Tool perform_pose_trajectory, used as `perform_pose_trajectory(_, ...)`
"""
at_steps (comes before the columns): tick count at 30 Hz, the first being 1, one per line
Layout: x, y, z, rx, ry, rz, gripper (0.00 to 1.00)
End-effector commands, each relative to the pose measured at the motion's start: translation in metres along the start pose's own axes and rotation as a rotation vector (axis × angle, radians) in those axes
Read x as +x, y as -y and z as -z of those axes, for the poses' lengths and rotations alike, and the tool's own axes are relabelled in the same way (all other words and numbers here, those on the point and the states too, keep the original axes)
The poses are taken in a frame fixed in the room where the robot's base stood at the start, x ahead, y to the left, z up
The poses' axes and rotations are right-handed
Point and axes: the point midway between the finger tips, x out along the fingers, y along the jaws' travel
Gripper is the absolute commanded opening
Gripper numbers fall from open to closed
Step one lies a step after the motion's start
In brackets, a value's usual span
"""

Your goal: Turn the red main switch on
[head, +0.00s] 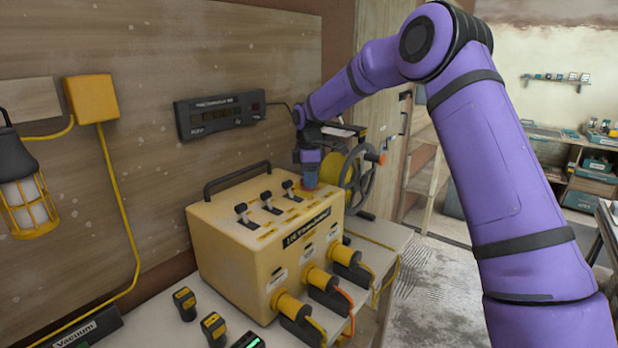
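A yellow power box (235,265) with a black carry handle stands on the worktop. Several black controls sit on its top, including toggle levers (268,200) in a row. A small red part (309,183), which looks like the red main switch, shows at the top's far right corner. My gripper (309,177) points down right over it and hides most of it. I cannot tell whether the fingers touch the red part or how far apart they are. The switch's position is too small and hidden to read.
Yellow plugs (316,277) with cables stick out of the box's front. A yellow cable reel (362,178) stands just behind my gripper. A dark display panel (220,113) hangs on the wooden wall. Small black-yellow devices (214,328) lie on the worktop (160,325) in front.

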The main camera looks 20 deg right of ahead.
Motion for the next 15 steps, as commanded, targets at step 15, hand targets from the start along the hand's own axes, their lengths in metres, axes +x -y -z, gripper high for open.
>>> perform_pose_trajectory(15, -0.0007, -0.0002, 0.0002, 0.03, 0.0, -0.001, 0.0)
